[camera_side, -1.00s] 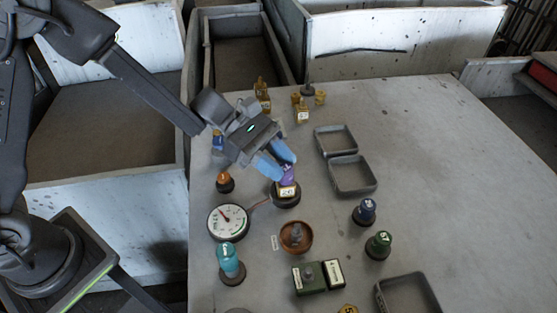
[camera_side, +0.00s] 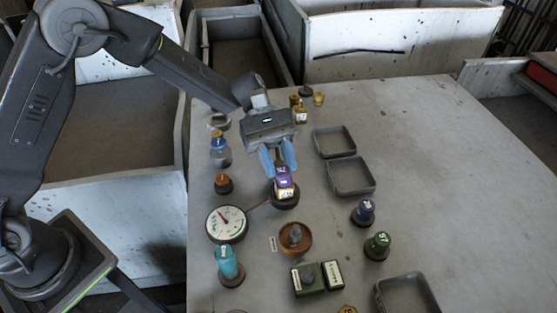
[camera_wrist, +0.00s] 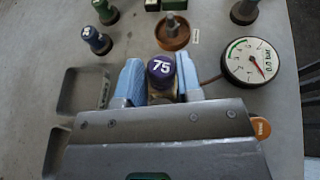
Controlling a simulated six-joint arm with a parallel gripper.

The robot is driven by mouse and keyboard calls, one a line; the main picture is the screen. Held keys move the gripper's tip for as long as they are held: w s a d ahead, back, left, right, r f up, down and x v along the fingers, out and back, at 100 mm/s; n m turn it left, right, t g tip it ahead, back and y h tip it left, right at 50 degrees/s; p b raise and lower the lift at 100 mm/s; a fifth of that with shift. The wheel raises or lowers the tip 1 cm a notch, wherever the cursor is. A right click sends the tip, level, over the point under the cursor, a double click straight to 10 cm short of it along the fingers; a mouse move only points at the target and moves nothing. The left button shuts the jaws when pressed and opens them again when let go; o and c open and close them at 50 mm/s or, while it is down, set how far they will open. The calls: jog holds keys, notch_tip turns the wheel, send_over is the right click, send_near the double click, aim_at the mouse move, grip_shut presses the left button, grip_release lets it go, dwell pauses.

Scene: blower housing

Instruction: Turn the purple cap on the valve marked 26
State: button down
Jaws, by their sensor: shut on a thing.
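The purple cap (camera_side: 283,174) sits on a valve with a pale label (camera_side: 286,192) and a dark round base, beside the gauge. The label's number is too small to read surely now. In the wrist view the cap (camera_wrist: 161,68) shows a white 75 on its top. My gripper (camera_side: 279,164) comes from above with its blue fingers on either side of the cap, shut on it. In the wrist view my gripper (camera_wrist: 160,80) has one finger left and one right of the cap. The valve body is mostly hidden there.
A dial gauge (camera_side: 227,224) joins the valve by a thin pipe; its display reads 0.0 bar. An orange-capped post (camera_side: 223,184), a copper bowl (camera_side: 296,238) and a teal-capped post (camera_side: 229,264) stand close. Grey trays (camera_side: 352,175) lie right. The table's far right is clear.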

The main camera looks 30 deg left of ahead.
jog(key=shift+s+f+m+g+y, duration=0.25)
jog(key=shift+s+m+g+y, duration=0.3)
jog(key=shift+g, duration=0.35)
jog(key=shift+d, duration=0.1)
jog(key=shift+m+g+y, duration=0.65)
jog(key=shift+m+g, duration=0.05)
jog(key=shift+m, duration=0.25)
jog(key=c, duration=0.8)
grip_release()
jog(key=shift+c, duration=0.2)
jog(key=o, duration=0.5)
jog(key=shift+w+r, duration=0.1)
jog(key=shift+w, duration=0.05)
jog(key=shift+o, duration=0.2)
jog(key=shift+r, duration=0.1)
jog(key=shift+r, duration=3.75)
